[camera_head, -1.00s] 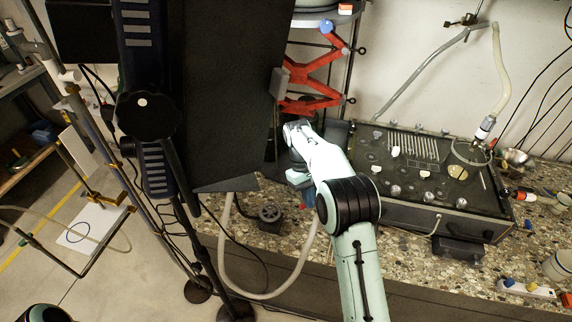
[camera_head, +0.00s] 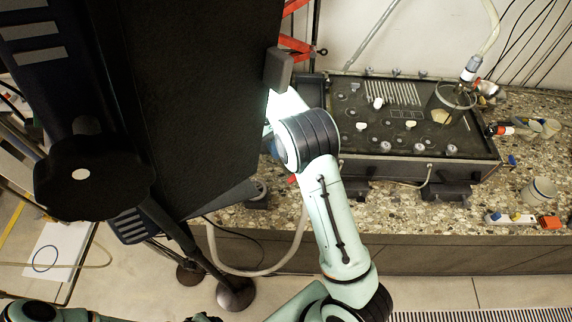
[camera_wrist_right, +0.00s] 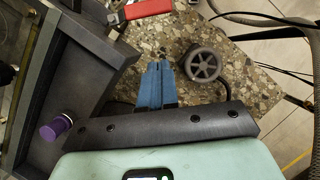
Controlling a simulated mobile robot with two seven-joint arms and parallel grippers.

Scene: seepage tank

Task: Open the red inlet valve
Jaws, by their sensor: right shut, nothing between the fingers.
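A red lever-like handle (camera_wrist_right: 146,10), which looks like the red valve, lies at the top edge of the right wrist view, partly cut off. My right gripper (camera_wrist_right: 160,65) has blue fingers that are together and empty. They point at the speckled worktop, below and right of the red handle and apart from it in the picture. In the head view my right arm reaches up to the tank's left side, and its fingertips are hidden or unclear behind the arm and a black panel. A small red spot shows beside the arm there; I cannot tell what it is. My left gripper is out of view.
The dark tank (camera_head: 400,165) stands on the speckled worktop (camera_head: 400,205). A large black panel (camera_head: 200,100) blocks the left. A grey wheel (camera_wrist_right: 204,65) sits right of my fingers. A purple knob (camera_wrist_right: 55,130) is on the dark edge at left. A hose (camera_head: 250,268) hangs in front.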

